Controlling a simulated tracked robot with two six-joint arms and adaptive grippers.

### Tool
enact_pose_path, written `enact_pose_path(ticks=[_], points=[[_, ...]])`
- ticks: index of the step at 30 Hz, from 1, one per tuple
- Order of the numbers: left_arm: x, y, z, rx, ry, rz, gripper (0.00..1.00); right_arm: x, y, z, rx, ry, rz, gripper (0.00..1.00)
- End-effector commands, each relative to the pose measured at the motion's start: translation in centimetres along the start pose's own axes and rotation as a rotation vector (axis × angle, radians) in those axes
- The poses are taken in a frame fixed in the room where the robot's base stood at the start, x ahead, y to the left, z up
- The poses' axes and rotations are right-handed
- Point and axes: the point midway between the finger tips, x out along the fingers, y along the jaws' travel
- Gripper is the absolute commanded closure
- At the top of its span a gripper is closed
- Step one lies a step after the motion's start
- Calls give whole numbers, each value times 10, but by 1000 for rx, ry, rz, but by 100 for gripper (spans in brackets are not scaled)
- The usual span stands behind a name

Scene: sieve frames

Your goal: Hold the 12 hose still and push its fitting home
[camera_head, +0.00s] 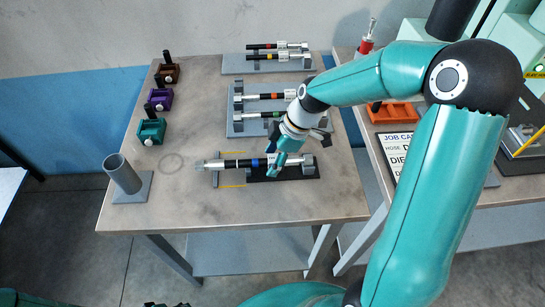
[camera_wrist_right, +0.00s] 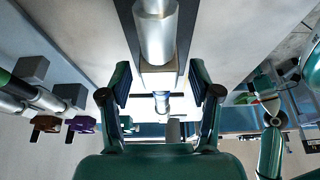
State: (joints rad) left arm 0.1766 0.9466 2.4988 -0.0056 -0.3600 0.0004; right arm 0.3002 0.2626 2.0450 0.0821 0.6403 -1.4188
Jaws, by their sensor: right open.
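A black hose with a blue band (camera_head: 256,163) lies crosswise in the front fixture, with a silver fitting (camera_head: 214,164) at its left end. A grey end block (camera_head: 307,164) stands at its right. No size number is readable on the hose. My right gripper (camera_head: 276,168) is low over the right half of this hose and hides part of it. In the right wrist view my open gripper (camera_wrist_right: 161,105) has its fingers on either side of a silver and blue-banded piece (camera_wrist_right: 162,102); contact cannot be told. A large silver cylinder (camera_wrist_right: 155,35) is beyond.
More hoses with orange (camera_head: 268,96) and green (camera_head: 275,115) bands lie in fixtures behind. Small brown (camera_head: 172,74), purple (camera_head: 163,100) and green (camera_head: 153,130) holders and a grey tube (camera_head: 122,174) stand left. A job card (camera_head: 396,156) lies right, partly hidden by my arm.

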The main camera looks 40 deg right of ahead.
Motion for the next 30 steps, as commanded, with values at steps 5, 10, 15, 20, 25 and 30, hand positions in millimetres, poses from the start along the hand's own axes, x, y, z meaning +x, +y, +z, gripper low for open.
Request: enact_pose_path(ticks=[5,10,15,20,25,30], points=[[0,0,0,0,0,0,60,0,0,0,0,0,0,40],[0,0,0,0,0,0,60,0,0,0,0,0,0,69],[0,0,0,0,0,0,60,0,0,0,0,0,0,97],[0,0,0,0,0,0,60,0,0,0,0,0,0,100],[0,0,0,0,0,0,60,0,0,0,0,0,1,100],[0,0,0,0,0,0,60,0,0,0,0,0,1,79]])
